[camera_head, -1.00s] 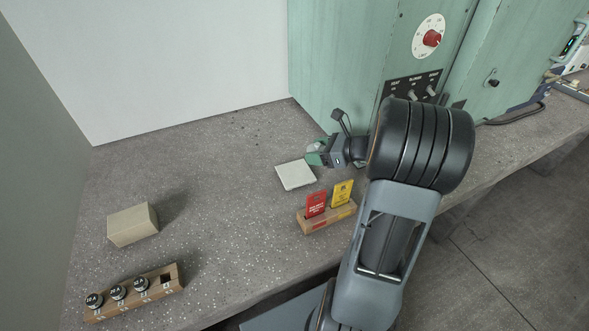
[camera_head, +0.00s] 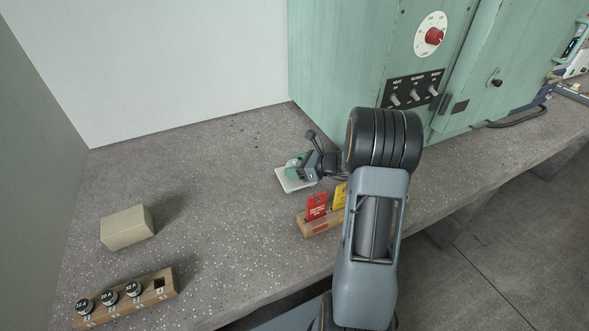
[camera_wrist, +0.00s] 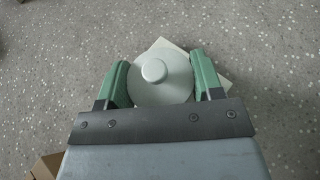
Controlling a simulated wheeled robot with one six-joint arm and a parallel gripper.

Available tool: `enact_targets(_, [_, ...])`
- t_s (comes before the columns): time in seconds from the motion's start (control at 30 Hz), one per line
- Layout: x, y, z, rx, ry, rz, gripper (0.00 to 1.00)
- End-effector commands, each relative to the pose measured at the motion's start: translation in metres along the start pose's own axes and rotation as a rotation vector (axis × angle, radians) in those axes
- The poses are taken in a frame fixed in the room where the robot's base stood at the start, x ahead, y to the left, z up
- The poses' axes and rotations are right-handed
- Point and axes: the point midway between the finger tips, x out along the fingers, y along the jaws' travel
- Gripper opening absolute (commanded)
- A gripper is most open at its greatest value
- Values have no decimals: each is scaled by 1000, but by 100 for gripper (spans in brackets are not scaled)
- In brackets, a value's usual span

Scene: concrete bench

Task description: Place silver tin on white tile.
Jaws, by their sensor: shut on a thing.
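The silver tin (camera_wrist: 158,80) is a round lidded tin with a small knob on top, seen from above in the wrist view. My gripper (camera_wrist: 160,82) has its two green fingers on either side of the tin and is shut on it. In the head view my gripper (camera_head: 298,168) is over the white tile (camera_head: 290,184), and the tin is mostly hidden there. The tile also shows in the wrist view (camera_wrist: 226,81), its corners sticking out behind and right of the tin. I cannot tell whether the tin touches the tile.
A wooden holder (camera_head: 318,227) with a red and a yellow card stands just in front of the tile. A beige block (camera_head: 126,228) and a wooden rack (camera_head: 128,300) with several black-and-white knobs are at the left. A green cabinet (camera_head: 345,70) stands behind. The bench left of the tile is clear.

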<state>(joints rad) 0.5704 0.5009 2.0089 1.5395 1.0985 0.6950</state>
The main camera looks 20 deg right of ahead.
Motion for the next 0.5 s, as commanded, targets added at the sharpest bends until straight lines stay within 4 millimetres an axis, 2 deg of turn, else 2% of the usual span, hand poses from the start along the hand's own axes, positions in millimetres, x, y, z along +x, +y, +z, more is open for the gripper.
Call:
enact_targets(0.43, [3, 0, -8, -1, -1, 0, 28])
enact_targets(0.47, [2, 0, -6, -1, -1, -1, 63])
enact_targets(0.5, [2, 0, -6, -1, -1, -1, 67])
